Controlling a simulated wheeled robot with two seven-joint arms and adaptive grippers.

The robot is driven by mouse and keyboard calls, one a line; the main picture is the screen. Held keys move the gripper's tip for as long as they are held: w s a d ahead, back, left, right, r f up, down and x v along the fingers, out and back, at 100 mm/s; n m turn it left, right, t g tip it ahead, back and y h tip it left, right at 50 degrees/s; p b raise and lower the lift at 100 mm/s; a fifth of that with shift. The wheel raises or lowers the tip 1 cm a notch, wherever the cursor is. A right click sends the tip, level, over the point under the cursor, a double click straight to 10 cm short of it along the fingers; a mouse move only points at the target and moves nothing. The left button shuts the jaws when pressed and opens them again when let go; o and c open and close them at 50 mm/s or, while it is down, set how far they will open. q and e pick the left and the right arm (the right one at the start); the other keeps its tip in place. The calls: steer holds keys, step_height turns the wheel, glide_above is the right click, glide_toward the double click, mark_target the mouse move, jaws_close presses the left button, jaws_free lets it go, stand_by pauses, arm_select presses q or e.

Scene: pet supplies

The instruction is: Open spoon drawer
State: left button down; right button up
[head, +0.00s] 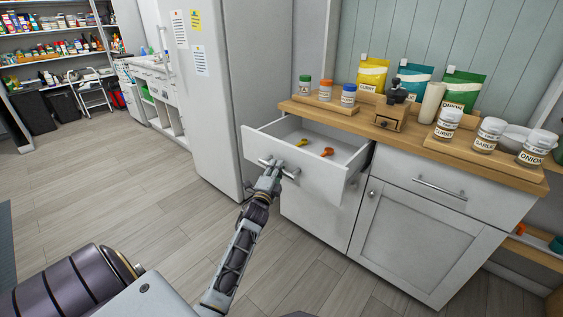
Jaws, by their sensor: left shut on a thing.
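The spoon drawer (300,172) is the white upper left drawer of the cabinet, and it stands pulled out. A yellow spoon-like piece (302,142) and an orange one (327,152) lie inside it. My left gripper (272,168) is at the drawer's front and shut on its metal bar handle (290,173). The gripper hides part of the handle. My right gripper is not in view.
The wooden countertop (400,128) holds jars, spice bags and a small grinder (390,115). A closed drawer with a bar handle (438,189) is to the right. A white fridge (215,110) stands left of the cabinet. The floor (120,190) at left is clear.

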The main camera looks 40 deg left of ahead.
arm_select(q)
steer(key=shift+s+a+p, duration=0.1)
steer(key=shift+s+p, duration=0.4)
steer(key=shift+s, duration=1)
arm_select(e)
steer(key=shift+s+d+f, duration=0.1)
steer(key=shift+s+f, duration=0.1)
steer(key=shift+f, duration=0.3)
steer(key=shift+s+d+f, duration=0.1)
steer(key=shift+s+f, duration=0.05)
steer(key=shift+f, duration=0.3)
arm_select(q)
steer(key=c, duration=1.3)
jaws_free()
steer(key=shift+s, duration=0.15)
steer(key=shift+v, duration=3.6)
steer(key=shift+f, duration=0.1)
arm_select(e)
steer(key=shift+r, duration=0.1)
